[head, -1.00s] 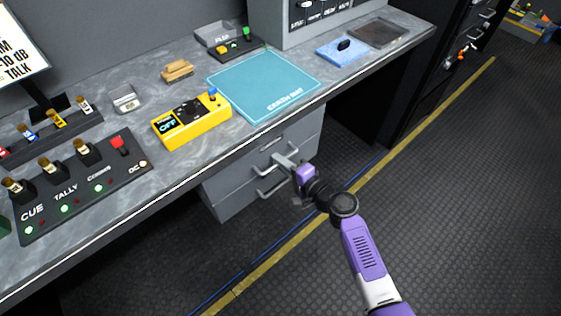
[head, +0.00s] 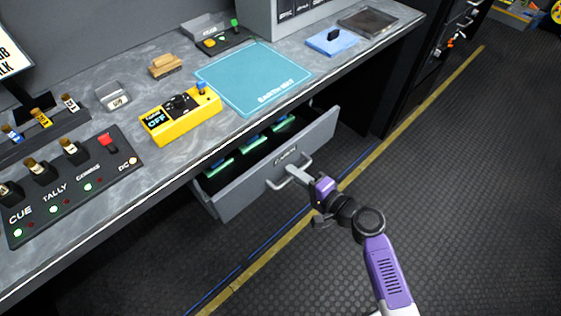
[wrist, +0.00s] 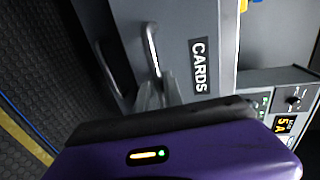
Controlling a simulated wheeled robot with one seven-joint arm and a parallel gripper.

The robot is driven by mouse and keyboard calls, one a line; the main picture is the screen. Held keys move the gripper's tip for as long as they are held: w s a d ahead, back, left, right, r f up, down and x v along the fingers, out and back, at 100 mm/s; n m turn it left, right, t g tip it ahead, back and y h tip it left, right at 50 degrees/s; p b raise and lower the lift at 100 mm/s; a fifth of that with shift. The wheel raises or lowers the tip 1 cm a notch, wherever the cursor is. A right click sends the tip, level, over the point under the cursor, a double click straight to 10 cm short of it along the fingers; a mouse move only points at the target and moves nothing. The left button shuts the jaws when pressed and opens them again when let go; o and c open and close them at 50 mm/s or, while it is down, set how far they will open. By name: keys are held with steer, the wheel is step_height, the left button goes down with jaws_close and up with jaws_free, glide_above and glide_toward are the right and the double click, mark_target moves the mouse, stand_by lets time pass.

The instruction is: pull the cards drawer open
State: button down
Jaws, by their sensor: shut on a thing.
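The cards drawer (head: 318,139) is grey and stands well out from under the desk, with its inside showing in the head view. In the wrist view its front (wrist: 190,25) bears the label CARDS (wrist: 199,66). Its bar handle (head: 276,185) is pale metal and also shows in the wrist view (wrist: 152,45). My gripper (head: 296,173) is shut on the handle, in front of the drawer; its fingers (wrist: 155,94) partly hide the handle in the wrist view. Several green-and-blue items (head: 252,142) lie inside the drawer.
The desk top (head: 120,190) overhangs the drawer's back part. It carries a teal mat (head: 250,78), a yellow box (head: 180,115) and a switch panel (head: 75,190). A second handle (wrist: 112,70) shows beyond the drawer in the wrist view. The floor in front (head: 470,200) is clear.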

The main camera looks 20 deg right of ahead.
steer(key=f+b+v, duration=0.2)
steer(key=f+v, duration=0.1)
steer(key=v, duration=1.1)
steer(key=shift+s+d, duration=0.2)
steer(key=shift+s, duration=0.25)
steer(key=c, duration=1.5)
jaws_free()
steer(key=b+v, duration=0.1)
steer(key=v, duration=0.6)
steer(key=shift+s+d+r, duration=0.1)
steer(key=shift+s, duration=0.25)
